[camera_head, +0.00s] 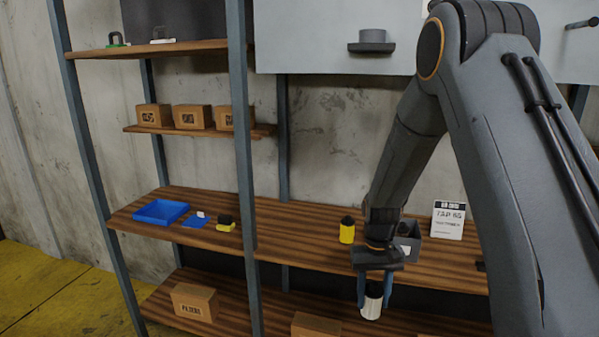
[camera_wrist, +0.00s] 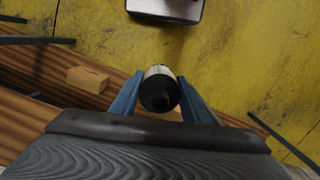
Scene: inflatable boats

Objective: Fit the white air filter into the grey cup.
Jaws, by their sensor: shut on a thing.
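The white air filter (camera_head: 372,304) has a dark cap and a pale ribbed body. My gripper (camera_head: 374,293) is shut on it, with one blue finger on each side, in front of the middle wooden shelf. In the wrist view the filter (camera_wrist: 160,72) sits between the fingers of my gripper (camera_wrist: 160,88), its black end with a round hole facing the camera. The grey cup (camera_head: 373,36) appears to be the short cylinder on a dark bracket on the pale wall panel, high above the gripper. Its inside is not visible.
The middle shelf (camera_head: 290,236) holds a yellow, black-topped container (camera_head: 347,231), a grey box (camera_head: 412,248) partly behind my arm, a white sign (camera_head: 448,221) and a blue tray (camera_head: 160,211). A grey post (camera_head: 240,130) stands left of my arm. Cardboard boxes (camera_head: 193,301) stand below.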

